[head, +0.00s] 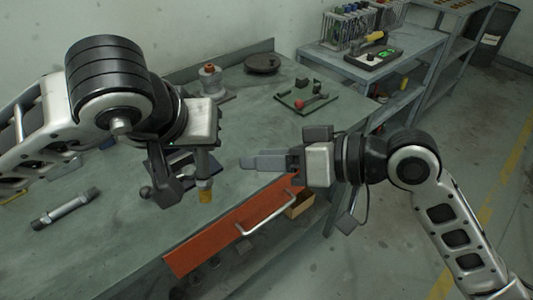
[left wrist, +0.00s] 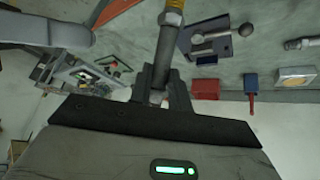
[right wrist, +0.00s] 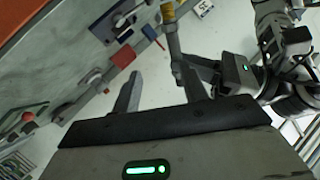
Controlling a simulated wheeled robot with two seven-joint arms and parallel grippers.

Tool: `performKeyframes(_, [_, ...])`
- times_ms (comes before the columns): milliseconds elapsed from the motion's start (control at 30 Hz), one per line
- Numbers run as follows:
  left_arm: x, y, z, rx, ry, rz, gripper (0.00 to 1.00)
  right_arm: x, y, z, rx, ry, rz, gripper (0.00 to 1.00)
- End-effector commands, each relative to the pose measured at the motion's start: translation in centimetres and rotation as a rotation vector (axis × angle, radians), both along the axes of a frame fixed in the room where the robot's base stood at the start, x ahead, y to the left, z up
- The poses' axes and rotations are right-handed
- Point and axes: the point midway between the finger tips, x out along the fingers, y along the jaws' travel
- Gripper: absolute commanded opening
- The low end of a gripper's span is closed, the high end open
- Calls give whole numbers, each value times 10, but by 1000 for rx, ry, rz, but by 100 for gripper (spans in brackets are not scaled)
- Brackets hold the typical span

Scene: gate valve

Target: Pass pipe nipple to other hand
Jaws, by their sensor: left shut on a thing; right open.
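The pipe nipple is a grey tube (head: 203,164) with a brass-yellow end (head: 205,195). It hangs upright from my left gripper (head: 202,140), above the front part of the bench. In the left wrist view the tube (left wrist: 165,50) sits between the shut fingers (left wrist: 163,92), its yellow end away from the gripper. My right gripper (head: 262,161) is open and empty, its fingers pointing left toward the tube with a small gap in the head view. In the right wrist view the nipple (right wrist: 173,42) shows beyond the open fingers (right wrist: 158,90), nearer the right one.
An orange-red panel with a pale handle (head: 215,236) is at the bench front, below the grippers. A grey rod with dark ends (head: 65,208) lies on the bench at left. A dark green board with a red ball (head: 299,103) and a round dark disc (head: 262,63) are farther back.

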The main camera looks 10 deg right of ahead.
Motion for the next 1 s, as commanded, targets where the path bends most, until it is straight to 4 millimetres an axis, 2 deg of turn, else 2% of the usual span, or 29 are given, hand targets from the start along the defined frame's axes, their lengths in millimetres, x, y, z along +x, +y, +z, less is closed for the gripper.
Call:
performKeyframes(100, [0, 0, 0, -1, -2, 0, 0, -11, 5, 15, -7, -3, 62, 43])
performKeyframes(233, [0, 0, 0, -1, -2, 0, 0, -11, 13, 16, -4, 1, 81, 43])
performKeyframes(700, [0, 0, 1, -1, -2, 0, 0, 24, 84, -12, -2, 2, 81, 43])
performKeyframes(1000, [0, 0, 1, -1, -2, 0, 0, 36, 106, -21, -5, 1, 78, 43])
